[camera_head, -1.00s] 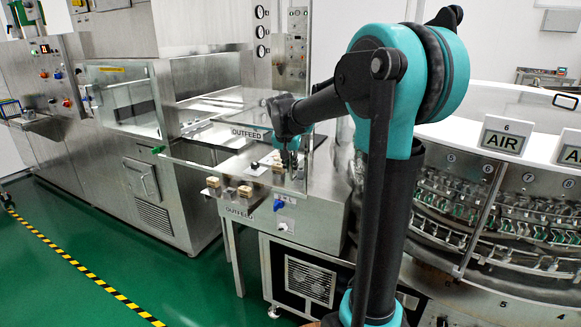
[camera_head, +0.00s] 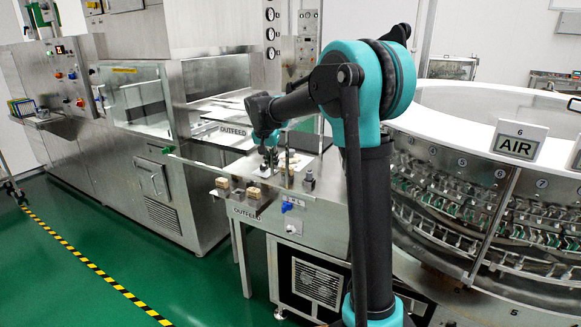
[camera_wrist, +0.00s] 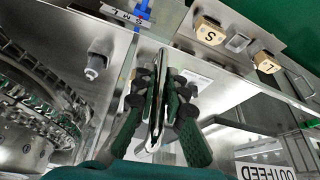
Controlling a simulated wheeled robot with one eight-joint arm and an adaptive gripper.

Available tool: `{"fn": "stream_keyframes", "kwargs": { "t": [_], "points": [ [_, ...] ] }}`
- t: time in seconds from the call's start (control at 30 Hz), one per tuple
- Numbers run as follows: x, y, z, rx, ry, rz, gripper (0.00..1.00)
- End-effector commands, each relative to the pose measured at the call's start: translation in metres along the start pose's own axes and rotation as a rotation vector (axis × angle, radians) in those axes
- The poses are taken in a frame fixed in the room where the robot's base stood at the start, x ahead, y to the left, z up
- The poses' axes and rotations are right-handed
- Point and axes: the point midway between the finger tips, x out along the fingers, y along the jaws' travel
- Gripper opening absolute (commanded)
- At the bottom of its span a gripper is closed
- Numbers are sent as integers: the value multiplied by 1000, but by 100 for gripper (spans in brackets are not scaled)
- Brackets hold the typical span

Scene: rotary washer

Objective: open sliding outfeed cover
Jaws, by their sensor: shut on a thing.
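My gripper (camera_head: 269,162) is at the right end of the cover, above the steel outfeed table. In the wrist view my gripper (camera_wrist: 157,98) is shut on an upright part at the cover's edge.
Small wooden blocks (camera_head: 254,193) marked with letters and a blue knob (camera_head: 286,207) sit at the table's front. A grey knob (camera_head: 309,182) stands to the right. The round washer (camera_head: 440,190) is close to my arm on the right. Green floor is free in front left.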

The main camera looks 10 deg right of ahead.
Motion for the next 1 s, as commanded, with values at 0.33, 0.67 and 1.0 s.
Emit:
{"fn": "stream_keyframes", "kwargs": {
  "t": [0.33, 0.67, 1.0],
  "points": [
    [10, -124, -22, -4, 0, -2, 0],
    [16, -204, -36, -2, 0, 0, 0],
    [19, -244, -44, -1, 0, 0, 0]
  ]
}}
